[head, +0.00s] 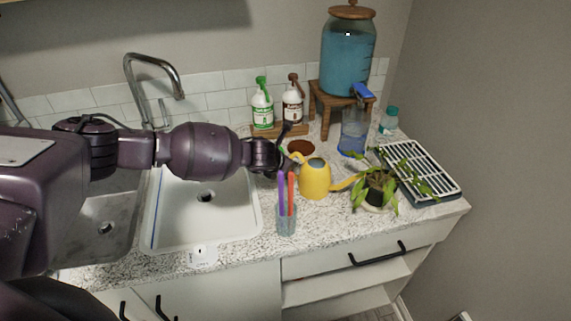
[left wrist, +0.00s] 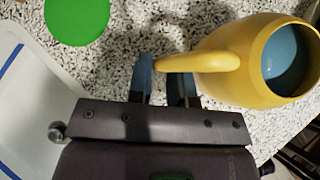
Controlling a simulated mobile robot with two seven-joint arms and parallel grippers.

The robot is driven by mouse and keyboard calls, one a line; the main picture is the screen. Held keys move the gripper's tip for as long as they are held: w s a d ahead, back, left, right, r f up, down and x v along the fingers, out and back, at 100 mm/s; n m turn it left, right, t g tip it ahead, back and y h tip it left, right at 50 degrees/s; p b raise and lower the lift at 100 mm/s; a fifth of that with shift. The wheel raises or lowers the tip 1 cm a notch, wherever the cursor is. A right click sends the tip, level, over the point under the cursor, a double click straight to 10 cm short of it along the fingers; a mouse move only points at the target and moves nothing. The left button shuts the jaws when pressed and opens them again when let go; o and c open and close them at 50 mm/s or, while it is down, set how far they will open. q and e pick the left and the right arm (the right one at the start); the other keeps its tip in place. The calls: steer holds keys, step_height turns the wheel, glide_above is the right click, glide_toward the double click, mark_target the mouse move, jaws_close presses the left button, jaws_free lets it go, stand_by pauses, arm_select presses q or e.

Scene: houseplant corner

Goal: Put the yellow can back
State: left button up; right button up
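The yellow can (head: 314,180) is a watering can with blue showing in its open top. It is upright over the counter, spout to the right, handle towards my left gripper. I cannot tell whether its base touches the counter. My left gripper (head: 281,150) is at the can's handle. A flat green disc (left wrist: 77,15) lies on the counter. My right gripper is out of view.
A cup with coloured sticks (head: 286,218) stands in front of the can. A brown-topped pot (head: 301,147) is behind it, and a leafy plant (head: 375,190) and a slatted tray (head: 424,168) are to its right. The sink (head: 190,225) is at the left.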

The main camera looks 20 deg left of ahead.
arm_select(q)
steer(key=o, duration=0.4)
steer(key=shift+r, duration=0.2)
steer(key=shift+s+r, duration=0.2)
steer(key=v, duration=1.1)
steer(key=shift+s+p, duration=0.2)
steer(key=shift+p, duration=0.2)
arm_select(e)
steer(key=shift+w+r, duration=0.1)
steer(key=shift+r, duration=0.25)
arm_select(q)
steer(key=shift+r, duration=0.1)
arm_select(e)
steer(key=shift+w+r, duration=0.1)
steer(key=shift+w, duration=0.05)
